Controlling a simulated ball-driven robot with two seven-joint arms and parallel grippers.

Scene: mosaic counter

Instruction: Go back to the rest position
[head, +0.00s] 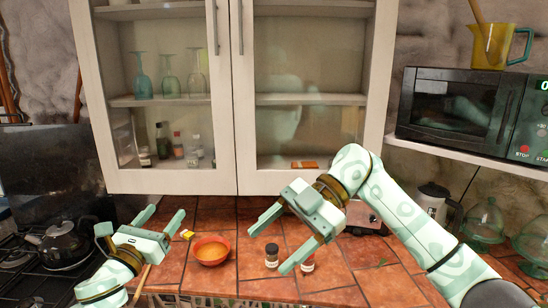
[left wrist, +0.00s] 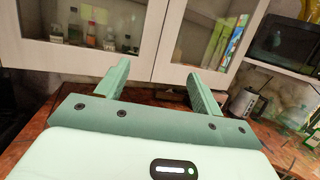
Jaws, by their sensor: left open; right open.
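My left gripper (head: 165,211) is open and empty over the left part of the tiled counter, its fingers pointing toward the cupboard. In the left wrist view its two fingers (left wrist: 158,68) stand wide apart with nothing between them. My right gripper (head: 267,252) is open, its fingers pointing left and down over the middle of the counter. A dark-bodied spice jar (head: 271,258) shows upright between its fingertips in the picture; I cannot tell how far below them it stands. A second jar (head: 308,265) is partly hidden behind the lower finger.
An orange bowl (head: 211,250) sits between the grippers, with a small yellow item (head: 187,234) beside it. The glass-door cupboard (head: 238,181) hangs behind, doors shut. A microwave (head: 455,107) is on a shelf at right. A stove with a kettle (head: 63,243) is at left.

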